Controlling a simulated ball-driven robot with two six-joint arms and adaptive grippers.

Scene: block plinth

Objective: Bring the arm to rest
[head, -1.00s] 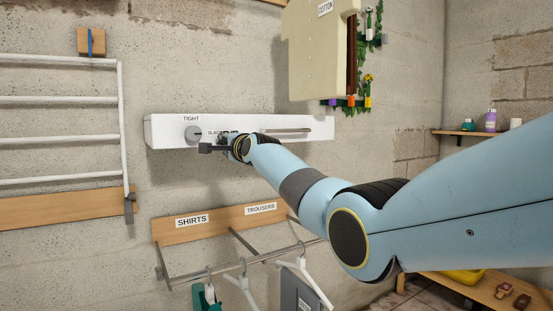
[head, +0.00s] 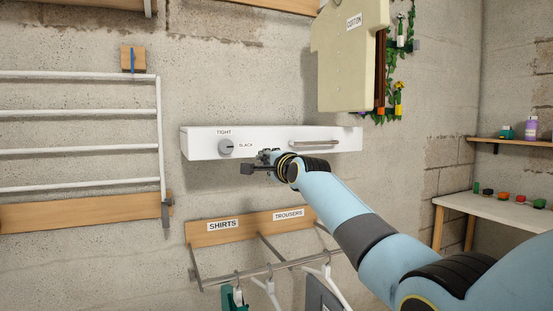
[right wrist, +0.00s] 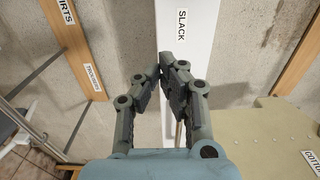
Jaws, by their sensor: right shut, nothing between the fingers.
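My right arm (head: 345,215) is light blue and reaches in from the lower right of the head view. Its gripper (head: 258,163) is shut and empty, in front of the lower edge of the white wall unit (head: 270,142). It sits below and to the right of the grey knob (head: 226,147) and appears apart from it. In the right wrist view the gripper's fingertips (right wrist: 161,69) meet over the white unit (right wrist: 198,40), near the SLACK label (right wrist: 182,24). My left gripper is not in view.
A hanger rail (head: 270,266) below the unit carries several hangers. A white rack (head: 80,148) is at left. A cream COTTON garment-shaped board (head: 350,60) hangs above right. A shelf (head: 510,139) and a white table (head: 500,208) stand at far right.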

